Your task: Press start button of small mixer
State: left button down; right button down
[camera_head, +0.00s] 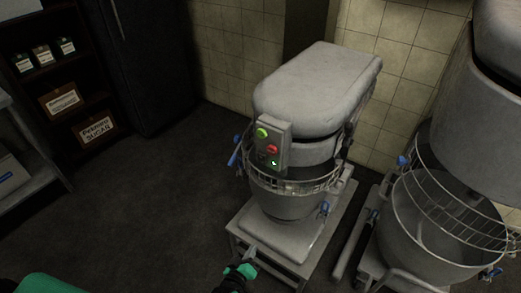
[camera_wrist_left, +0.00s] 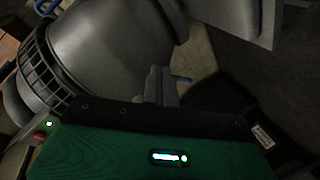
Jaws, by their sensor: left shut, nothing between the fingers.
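The small mixer (camera_head: 315,90) is grey and stands in the middle of the head view. Its front panel (camera_head: 285,146) carries a green button (camera_head: 262,133) at the top, a red button (camera_head: 272,148) below it and a small dark, green-lit spot under that. My left gripper (camera_head: 250,254) is shut and empty, low in front of the mixer and below its panel, apart from the buttons. In the left wrist view its fingers (camera_wrist_left: 160,85) are together, with the mixer's bowl (camera_wrist_left: 110,45) beyond them. A green light and a red spot show at the lower left there. My right gripper is out of view.
A larger mixer (camera_head: 420,225) with a wire guard stands close on the right. A dark shelf (camera_head: 75,75) with jars and labelled boxes is at the back left, beside a dark cabinet (camera_head: 150,60). The floor (camera_head: 150,200) left of the small mixer is clear.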

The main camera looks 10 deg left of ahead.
aim_at(261, 134)
pick_arm(q)
jog(key=w+a+r+n+t+y, duration=0.1)
jog(key=r+n+t+y, duration=0.3)
jog(key=r, duration=1.5)
jog(key=w+a+r+n+t+y, duration=0.1)
jog(key=a+r+n+t+y, duration=0.2)
jog(key=r+n, duration=0.7)
notch_tip(261, 134, up, 10)
jog(key=shift+w+f+n+t+y+p, duration=0.1)
jog(key=shift+w+n+t+y+p, duration=0.1)
jog(key=shift+n+t+y+p, duration=0.4)
jog(key=shift+a, duration=0.1)
jog(key=w+d+b, duration=0.1)
jog(key=w+d, duration=0.2)
jog(key=w, duration=0.5)
jog(key=shift+w+b, duration=0.15)
jog(key=shift+b, duration=0.25)
jog(key=shift+w+d, duration=0.1)
jog(key=shift+w, duration=0.05)
jog(key=shift+w, duration=0.25)
